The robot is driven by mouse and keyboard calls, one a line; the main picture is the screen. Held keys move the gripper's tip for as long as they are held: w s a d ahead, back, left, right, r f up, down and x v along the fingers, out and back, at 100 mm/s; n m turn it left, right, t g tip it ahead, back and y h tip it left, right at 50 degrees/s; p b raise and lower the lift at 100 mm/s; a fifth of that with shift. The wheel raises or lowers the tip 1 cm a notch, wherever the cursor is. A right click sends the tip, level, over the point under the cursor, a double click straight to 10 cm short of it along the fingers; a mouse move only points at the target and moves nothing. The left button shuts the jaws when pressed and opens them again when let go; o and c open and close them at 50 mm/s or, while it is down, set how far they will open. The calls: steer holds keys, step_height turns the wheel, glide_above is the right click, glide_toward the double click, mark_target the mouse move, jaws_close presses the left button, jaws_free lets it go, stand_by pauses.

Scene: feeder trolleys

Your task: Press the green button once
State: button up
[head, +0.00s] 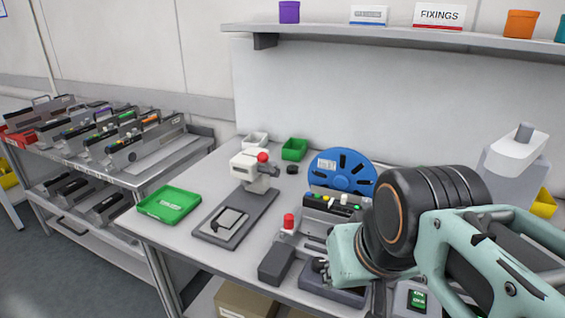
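A grey box with a green button (418,300) stands at the lower right of the bench, partly cut off by the bottom edge and close beside my arm. Small coloured buttons, one of them greenish (344,203), also sit on a grey device in front of the blue reel. My arm reaches in from the right, its teal wrist end above the front of the bench. Below the wrist a dark narrow part of my gripper (378,297) shows, left of the box. The fingers are mostly hidden, so I cannot tell whether they are open.
The bench (190,238) holds a green tray (169,204), a press with a red knob (262,157), a red-topped post (289,221) and a blue reel (326,163). A trolley with feeders (165,150) stands left. A shelf (400,36) runs above.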

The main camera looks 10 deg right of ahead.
jaws_close()
stand_by(1.1)
